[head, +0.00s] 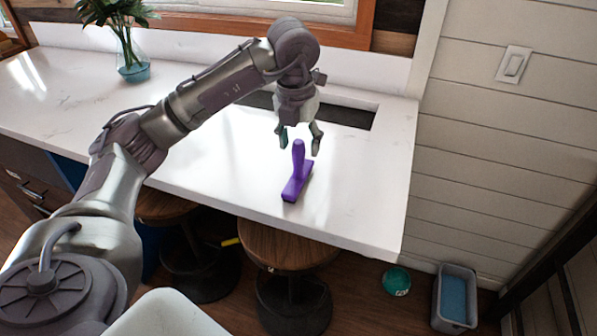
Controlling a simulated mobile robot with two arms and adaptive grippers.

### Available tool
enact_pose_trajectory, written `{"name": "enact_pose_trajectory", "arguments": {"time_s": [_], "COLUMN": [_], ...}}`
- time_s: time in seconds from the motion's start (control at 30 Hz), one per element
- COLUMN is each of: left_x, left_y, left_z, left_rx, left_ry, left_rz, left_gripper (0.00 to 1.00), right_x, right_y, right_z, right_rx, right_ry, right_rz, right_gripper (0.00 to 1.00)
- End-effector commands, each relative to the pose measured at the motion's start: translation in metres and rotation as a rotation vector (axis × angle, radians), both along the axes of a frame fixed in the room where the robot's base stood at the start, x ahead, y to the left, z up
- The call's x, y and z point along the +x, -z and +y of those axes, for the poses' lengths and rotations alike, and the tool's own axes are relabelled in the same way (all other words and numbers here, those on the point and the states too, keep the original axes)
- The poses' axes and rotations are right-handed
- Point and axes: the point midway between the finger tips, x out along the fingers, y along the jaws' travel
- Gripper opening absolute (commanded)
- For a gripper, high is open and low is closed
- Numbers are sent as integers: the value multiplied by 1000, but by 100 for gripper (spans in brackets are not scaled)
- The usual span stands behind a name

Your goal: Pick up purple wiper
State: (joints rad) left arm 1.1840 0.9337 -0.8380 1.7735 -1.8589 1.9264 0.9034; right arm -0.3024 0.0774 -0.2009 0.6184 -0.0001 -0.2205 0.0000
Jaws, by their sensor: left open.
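The purple wiper (297,182) rests on the white counter near its front edge. Its handle points up and its wide bar is on the counter. My left gripper (300,146) hangs over the counter with its fingers apart, just above and around the top of the handle in the picture. Whether the fingers touch the handle cannot be told from this view. My right gripper is not in view.
The white counter (375,215) is mostly clear, with a dark sink opening (345,115) behind my gripper. A glass vase with a plant (132,65) stands at the back left. Wooden stools (285,248) stand below the front edge. A grey bin (455,295) and green bowl (397,281) are on the floor.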

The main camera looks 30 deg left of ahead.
Motion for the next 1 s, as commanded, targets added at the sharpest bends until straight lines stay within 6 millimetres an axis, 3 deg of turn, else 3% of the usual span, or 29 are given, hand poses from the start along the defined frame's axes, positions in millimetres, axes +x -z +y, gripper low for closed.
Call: {"name": "enact_pose_trajectory", "arguments": {"time_s": [0.13, 0.3, 0.57, 0.93, 1.0], "left_x": [4, 8, 9, 9, 9], "left_y": [18, 40, 45, 45, 45], "left_z": [6, 7, 7, 7, 7], "left_rx": [1, -1, 0, 0, 0], "left_ry": [-3, 0, 0, 0, 0], "left_rz": [7, 3, 1, 1, 1], "left_gripper": [59, 59, 59, 1, 0], "right_x": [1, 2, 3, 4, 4], "right_y": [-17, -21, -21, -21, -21], "right_z": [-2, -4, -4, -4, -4], "right_rx": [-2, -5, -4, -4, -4], "right_ry": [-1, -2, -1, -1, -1], "right_rz": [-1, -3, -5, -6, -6], "right_gripper": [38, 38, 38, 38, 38]}}
